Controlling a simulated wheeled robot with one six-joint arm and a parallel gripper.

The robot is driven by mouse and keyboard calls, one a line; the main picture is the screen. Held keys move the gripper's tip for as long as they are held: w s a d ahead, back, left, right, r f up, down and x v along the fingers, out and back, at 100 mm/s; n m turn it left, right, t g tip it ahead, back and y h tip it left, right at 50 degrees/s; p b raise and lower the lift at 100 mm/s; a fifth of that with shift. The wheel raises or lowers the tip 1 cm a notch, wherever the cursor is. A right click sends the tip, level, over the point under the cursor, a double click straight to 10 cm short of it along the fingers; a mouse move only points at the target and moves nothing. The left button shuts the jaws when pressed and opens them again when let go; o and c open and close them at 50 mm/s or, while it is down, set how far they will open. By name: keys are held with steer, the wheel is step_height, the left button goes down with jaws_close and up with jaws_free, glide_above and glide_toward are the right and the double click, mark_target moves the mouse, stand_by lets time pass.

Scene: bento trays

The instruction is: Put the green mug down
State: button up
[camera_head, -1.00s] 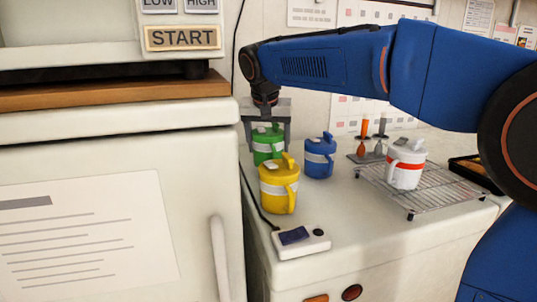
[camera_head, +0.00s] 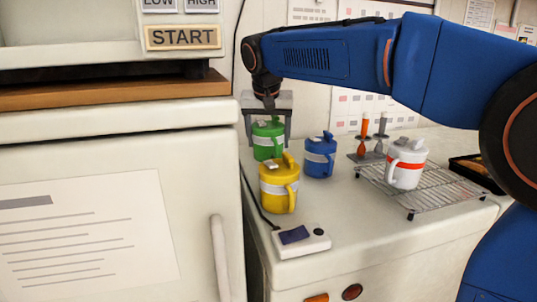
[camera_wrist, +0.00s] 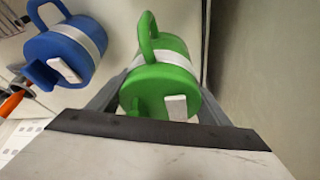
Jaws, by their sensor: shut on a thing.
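The green mug (camera_head: 266,154), with a lid and a white band, is at the back left of the white counter, behind the yellow mug. My gripper (camera_head: 268,136) comes down on it from above, with one finger on each side, shut on it. In the wrist view the green mug (camera_wrist: 160,88) sits between the fingers, its handle pointing to the top of the picture. The mug looks upright. The yellow mug partly hides its base, so I cannot tell whether it touches the counter.
The yellow mug (camera_head: 278,196) stands in front and the blue mug (camera_head: 319,158) to the right, close by. A white mug (camera_head: 405,172) with a red band stands on a wire rack (camera_head: 440,192). A small device (camera_head: 301,240) lies at the front edge. The large white appliance (camera_head: 120,140) borders the left.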

mark_target(267, 127)
steer(key=shift+f, duration=2.25)
steer(key=o, duration=1.5)
steer(key=shift+f, duration=0.15)
steer(key=v, duration=1.2)
